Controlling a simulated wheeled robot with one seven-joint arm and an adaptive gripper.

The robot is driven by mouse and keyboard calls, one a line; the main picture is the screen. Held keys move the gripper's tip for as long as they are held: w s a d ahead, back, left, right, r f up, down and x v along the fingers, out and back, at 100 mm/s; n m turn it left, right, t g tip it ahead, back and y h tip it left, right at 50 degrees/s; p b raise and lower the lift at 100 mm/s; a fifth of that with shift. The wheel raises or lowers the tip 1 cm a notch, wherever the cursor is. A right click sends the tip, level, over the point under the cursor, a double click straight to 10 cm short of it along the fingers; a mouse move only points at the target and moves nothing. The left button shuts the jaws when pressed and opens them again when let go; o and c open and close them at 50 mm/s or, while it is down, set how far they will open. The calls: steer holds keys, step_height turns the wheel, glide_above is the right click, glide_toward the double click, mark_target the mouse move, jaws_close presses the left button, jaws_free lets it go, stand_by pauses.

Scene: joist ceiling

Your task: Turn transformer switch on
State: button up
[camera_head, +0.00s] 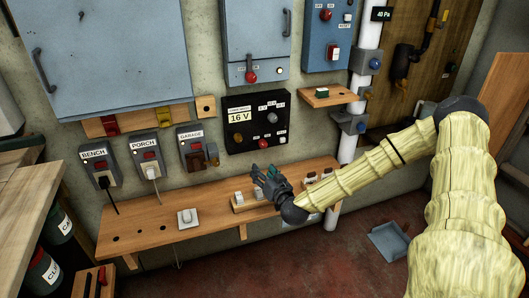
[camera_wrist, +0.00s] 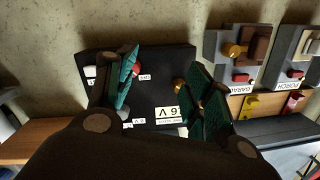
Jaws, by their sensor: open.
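The transformer is a black box (camera_head: 236,118) on the wall with a "16 V" display, small knobs and a red round part (camera_head: 272,145). In the wrist view the box (camera_wrist: 150,95) appears upside down, with the red part (camera_wrist: 137,70) beside my left finger and a small white part (camera_wrist: 91,72) at the left. I cannot tell which part is the switch or its position. My gripper (camera_head: 266,175) is below the box, above the bench, apart from it in the head view. Its teal-padded fingers (camera_wrist: 163,88) are open and empty; they hide parts of the panel.
A wooden bench (camera_head: 165,230) runs below, bearing a white switch (camera_head: 187,218) and small blocks. BENCH, PORCH (camera_head: 146,158) and GARAGE (camera_head: 192,150) switch boxes are to the left. A white pipe (camera_head: 361,75) stands to the right. Blue cabinets hang above.

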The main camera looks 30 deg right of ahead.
steer(key=m+t+h, duration=0.1)
steer(key=h, duration=0.1)
glide_toward(264, 146)
steer(key=b+x, duration=0.1)
steer(key=x, duration=0.8)
steer(key=shift+w, duration=0.25)
steer(key=c, duration=1)
